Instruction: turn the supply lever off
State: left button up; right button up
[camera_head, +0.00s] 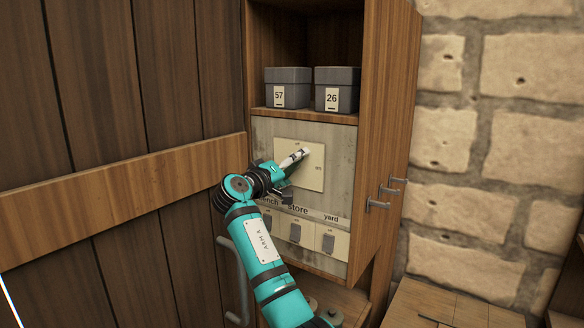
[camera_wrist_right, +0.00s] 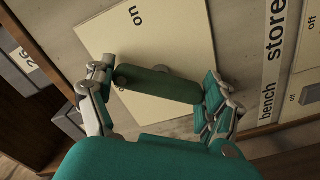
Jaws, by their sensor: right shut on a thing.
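The supply lever (camera_wrist_right: 155,84) shows in the right wrist view as a green bar in front of a cream plate (camera_head: 314,178). The plate is on the grey panel inside the wooden cabinet. It has a small label at its top and another at its right side; in the wrist view one reads "on". My right gripper (camera_head: 298,157) is at the plate and hides most of the lever in the head view. In the wrist view its fingers (camera_wrist_right: 160,82) are at both ends of the bar, closed on it. My left gripper is not in view.
Below the plate are several small switches (camera_head: 295,232) labelled bench, store and yard. Grey boxes 57 (camera_head: 288,75) and 26 (camera_head: 340,76) stand on the shelf above. An open cabinet door with handles (camera_head: 378,204) is to the right, beside a stone wall (camera_head: 480,140).

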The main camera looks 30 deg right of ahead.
jog(key=n+p, duration=0.1)
jog(key=n, duration=0.2)
jog(key=shift+r+n, duration=0.15)
jog(key=shift+n, duration=0.15)
jog(key=shift+n+p, duration=0.9)
jog(key=shift+n, duration=0.9)
jog(key=o, duration=1)
jog(key=shift+f, duration=0.2)
jog(key=shift+c, duration=0.2)
jog(key=v, duration=1.2)
jog(key=shift+w, duration=0.15)
